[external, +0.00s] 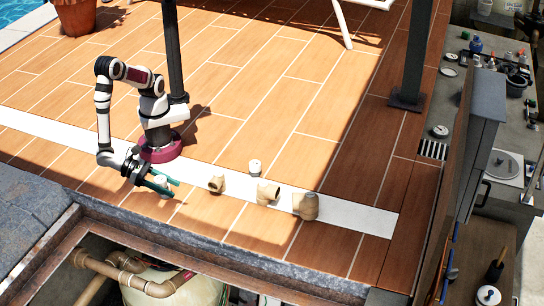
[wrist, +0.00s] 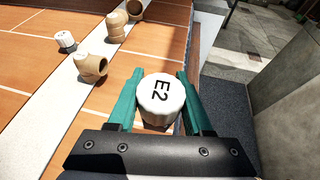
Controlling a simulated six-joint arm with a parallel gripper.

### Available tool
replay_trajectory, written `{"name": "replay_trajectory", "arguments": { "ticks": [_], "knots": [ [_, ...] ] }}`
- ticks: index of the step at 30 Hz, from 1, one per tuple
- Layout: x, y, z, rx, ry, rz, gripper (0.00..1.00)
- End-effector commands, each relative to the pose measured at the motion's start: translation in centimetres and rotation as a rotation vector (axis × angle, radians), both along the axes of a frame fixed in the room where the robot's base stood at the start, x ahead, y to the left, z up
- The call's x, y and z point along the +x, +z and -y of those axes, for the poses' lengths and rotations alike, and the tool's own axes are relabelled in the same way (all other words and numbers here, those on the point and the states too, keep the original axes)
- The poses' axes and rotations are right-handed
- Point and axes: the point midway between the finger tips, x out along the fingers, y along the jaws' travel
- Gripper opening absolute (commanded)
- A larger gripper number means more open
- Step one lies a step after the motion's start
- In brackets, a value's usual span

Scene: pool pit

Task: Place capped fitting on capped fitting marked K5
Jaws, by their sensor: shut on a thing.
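My gripper (wrist: 159,78) has its teal fingers shut on a white-capped fitting marked E2 (wrist: 161,99), its cap facing the wrist camera. In the external view my gripper (external: 161,183) is low near the deck's front edge, left of the fittings; the held fitting cannot be made out there. No K5 mark is legible.
The open pit (external: 150,275) lies beyond the stone edge (external: 225,248) in front.

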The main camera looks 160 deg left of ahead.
Motion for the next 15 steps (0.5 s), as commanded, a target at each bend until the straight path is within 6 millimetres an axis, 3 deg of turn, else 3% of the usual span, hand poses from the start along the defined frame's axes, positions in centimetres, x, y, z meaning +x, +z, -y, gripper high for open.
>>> {"name": "replay_trajectory", "arguments": {
  "ticks": [4,7,11,15],
  "knots": [
    [0.0,0.3,-1.0,0.0,0.033,0.001,0.0],
    [0.2,1.0,-3.9,0.002,0.119,0.003,0.0],
    [-0.4,2.2,-9.8,0.001,0.296,0.004,0.0],
    [-2.5,3.7,-16.9,0.001,0.514,0.005,0.0]
  ]
}}
